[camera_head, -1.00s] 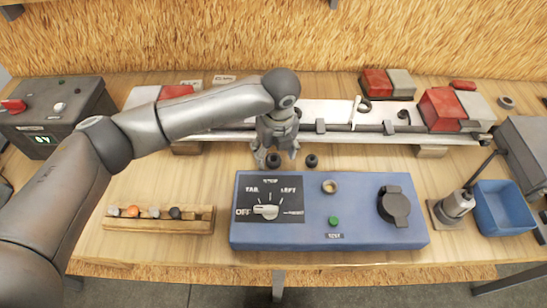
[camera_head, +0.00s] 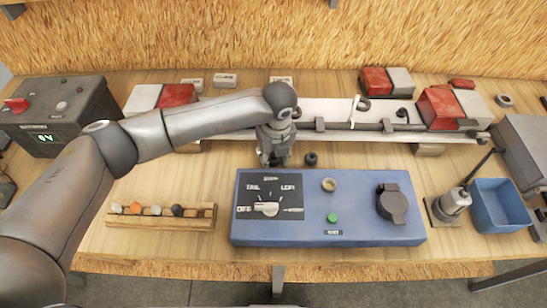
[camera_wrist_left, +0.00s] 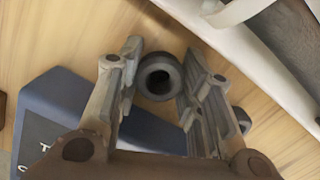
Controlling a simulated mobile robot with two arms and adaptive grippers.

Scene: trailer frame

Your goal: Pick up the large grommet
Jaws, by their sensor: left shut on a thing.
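The large grommet (camera_wrist_left: 160,76), a dark thick ring with a round hole, sits between the fingers of my left gripper (camera_head: 274,159) in the left wrist view. The fingers (camera_wrist_left: 157,85) are shut on it from both sides, low over the wooden table, just behind the blue switch box. A second, smaller dark grommet (camera_head: 311,159) stands on the table just right of the gripper. It is partly behind a finger in the left wrist view (camera_wrist_left: 241,119). My right gripper is not in view.
The blue switch box (camera_head: 300,232) lies in front of the gripper. A white rail (camera_head: 330,113) with lamps runs behind it. A wooden holder (camera_head: 150,224) with several small knobs is at left, and a blue bin (camera_head: 503,205) at right. Bare table lies left of the gripper.

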